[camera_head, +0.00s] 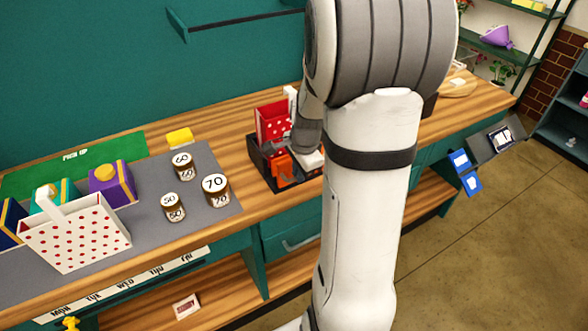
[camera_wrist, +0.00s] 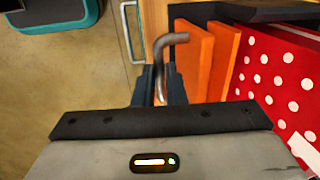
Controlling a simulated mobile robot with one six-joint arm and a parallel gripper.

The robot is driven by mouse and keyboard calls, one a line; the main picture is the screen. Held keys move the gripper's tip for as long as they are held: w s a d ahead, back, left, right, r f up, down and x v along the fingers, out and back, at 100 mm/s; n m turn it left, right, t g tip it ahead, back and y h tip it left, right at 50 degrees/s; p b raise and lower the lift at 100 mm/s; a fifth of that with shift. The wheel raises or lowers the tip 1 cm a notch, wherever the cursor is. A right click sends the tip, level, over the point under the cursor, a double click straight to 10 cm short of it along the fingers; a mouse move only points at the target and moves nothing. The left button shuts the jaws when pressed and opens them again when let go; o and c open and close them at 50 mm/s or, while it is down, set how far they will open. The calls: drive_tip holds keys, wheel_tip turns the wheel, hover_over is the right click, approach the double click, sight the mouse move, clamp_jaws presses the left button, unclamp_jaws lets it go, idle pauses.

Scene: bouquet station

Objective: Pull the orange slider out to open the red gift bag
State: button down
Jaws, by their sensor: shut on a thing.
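The red gift bag (camera_head: 272,121) with white dots stands upright in a black holder on the wooden counter. It also shows at the right of the wrist view (camera_wrist: 275,75). The orange slider (camera_head: 281,168) is at the front of the holder. In the wrist view it shows as two upright orange panels (camera_wrist: 194,60) beside the bag, with a gap between them. A bent grey metal handle (camera_wrist: 168,50) reaches from the near panel to my gripper (camera_wrist: 160,88). My gripper is shut on this handle. The bag's mouth cannot be judged, and my arm hides part of the holder.
On the grey mat (camera_head: 222,160) stand several brown numbered weights (camera_head: 215,190), a white bag with red dots (camera_head: 75,235) and a purple box (camera_head: 112,185). A drawer handle (camera_wrist: 132,30) and open floor lie left of my gripper.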

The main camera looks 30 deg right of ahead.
drive_tip(key=c, duration=1.5)
unclamp_jaws()
drive_tip(key=r, duration=0.2)
drive_tip(key=s+r, duration=0.1)
drive_tip(key=r, duration=0.4)
drive_tip(key=shift+s+r+b, duration=0.2)
drive_tip(key=shift+r+b, duration=0.15)
drive_tip(key=s+a+r+n, duration=0.1)
drive_tip(key=s+a+n, duration=0.3)
drive_tip(key=n, duration=0.1)
drive_tip(key=s+a+r+n, duration=0.1)
drive_tip(key=s+a+n, duration=0.4)
drive_tip(key=n, duration=0.1)
drive_tip(key=s+a+r+n+t, duration=0.1)
drive_tip(key=s+a+r+n, duration=0.1)
drive_tip(key=s+a+n, duration=0.3)
drive_tip(key=shift+s+n, duration=0.2)
drive_tip(key=shift+n, duration=0.5)
